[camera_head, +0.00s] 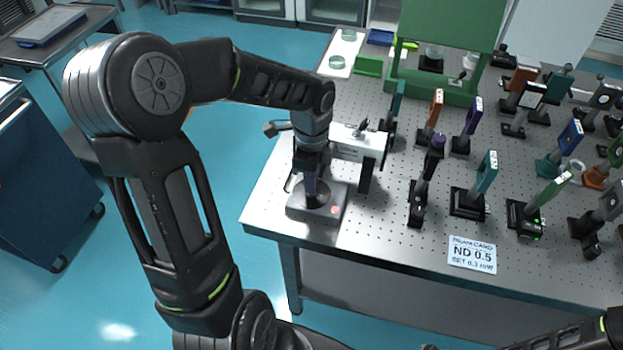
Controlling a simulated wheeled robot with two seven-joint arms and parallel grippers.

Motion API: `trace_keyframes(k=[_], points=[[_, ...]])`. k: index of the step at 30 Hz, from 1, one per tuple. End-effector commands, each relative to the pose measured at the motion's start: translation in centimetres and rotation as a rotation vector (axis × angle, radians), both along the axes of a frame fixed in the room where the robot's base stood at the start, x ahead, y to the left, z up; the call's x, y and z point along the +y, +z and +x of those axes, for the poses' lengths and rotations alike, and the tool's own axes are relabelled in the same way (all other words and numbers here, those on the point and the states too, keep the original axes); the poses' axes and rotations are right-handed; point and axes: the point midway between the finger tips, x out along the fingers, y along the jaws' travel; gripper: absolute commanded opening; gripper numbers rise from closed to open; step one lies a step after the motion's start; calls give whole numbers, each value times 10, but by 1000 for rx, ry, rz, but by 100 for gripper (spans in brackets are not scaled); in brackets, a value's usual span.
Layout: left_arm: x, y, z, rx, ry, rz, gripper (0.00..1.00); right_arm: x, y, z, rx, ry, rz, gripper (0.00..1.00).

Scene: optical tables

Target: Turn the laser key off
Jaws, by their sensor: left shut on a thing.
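A grey laser control box (338,211) sits near the left front corner of the optical table (400,245). It has a dark round part on top and a small reddish spot at its right front. My left gripper (313,190) points down over the box and is shut at the dark round part, which I take to be the key switch. The key itself is hidden by the fingers, so its angle cannot be told. A white laser housing (350,143) stands just behind the box. My right gripper is out of view; only part of that arm shows at the lower right.
Several posts with coloured optic plates, such as a teal one (487,172), stand right of the box. A card reading ND 0.5 (472,254) lies at the front edge. A green frame (433,85) stands at the back. The table's left edge is close to the box.

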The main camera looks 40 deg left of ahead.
Motion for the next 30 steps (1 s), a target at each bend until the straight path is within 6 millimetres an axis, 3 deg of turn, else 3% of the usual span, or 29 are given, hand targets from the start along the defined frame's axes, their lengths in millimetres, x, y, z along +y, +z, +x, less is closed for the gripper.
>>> trace_keyframes(k=[17,30], points=[[0,0,1,-2,53,1,0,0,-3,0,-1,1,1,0],[0,-1,1,-3,345,0,0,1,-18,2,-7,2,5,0]])
